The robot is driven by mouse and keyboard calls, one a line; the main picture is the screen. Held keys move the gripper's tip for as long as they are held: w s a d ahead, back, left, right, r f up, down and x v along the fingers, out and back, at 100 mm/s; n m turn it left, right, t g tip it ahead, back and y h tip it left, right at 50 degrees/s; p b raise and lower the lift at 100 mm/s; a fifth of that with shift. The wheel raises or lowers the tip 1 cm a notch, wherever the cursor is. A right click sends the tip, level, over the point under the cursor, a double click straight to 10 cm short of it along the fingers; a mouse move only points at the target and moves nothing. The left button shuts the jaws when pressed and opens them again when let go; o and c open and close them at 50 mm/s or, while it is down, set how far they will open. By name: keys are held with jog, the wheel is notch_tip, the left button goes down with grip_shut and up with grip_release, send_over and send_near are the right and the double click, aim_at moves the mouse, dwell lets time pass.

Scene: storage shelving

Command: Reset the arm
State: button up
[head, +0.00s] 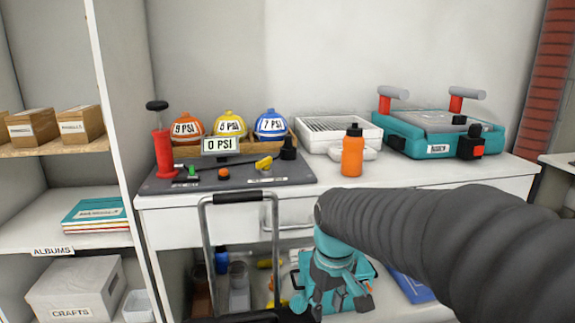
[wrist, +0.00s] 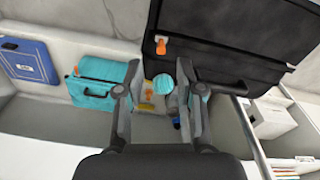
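My arm crosses the right of the head view as a dark ribbed sleeve ending in a teal wrist joint, in front of the lower shelf of the white counter (head: 430,182). The gripper itself cannot be made out there. In the wrist view my gripper (wrist: 158,100) has its two grey fingers spread apart, with no object held between them. Small orange, yellow and teal items show beyond the gap, on the low shelf. A teal bag (wrist: 97,92) lies just left of the fingers. A large dark panel with an orange tag (wrist: 161,46) lies above and right of them.
An orange bottle (head: 352,155), a teal case (head: 432,150) and a grey board (head: 160,184) with a red pump (head: 163,152) and domes stand on the counter. A metal frame with a black handle (head: 238,197) rises in front. White shelving (head: 110,80) stands left.

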jog(key=s+d+r+m+t+p, duration=0.2)
jog(key=s+d+r, duration=0.1)
jog(key=s, duration=0.4)
jog(key=s+d+r+m+t+p, duration=0.2)
jog(key=s+d+r+m, duration=0.1)
jog(key=s, duration=0.4)
jog(key=shift+d+r+t, duration=0.4)
jog(key=shift+d+r, duration=0.35)
jog(key=shift+r, duration=0.1)
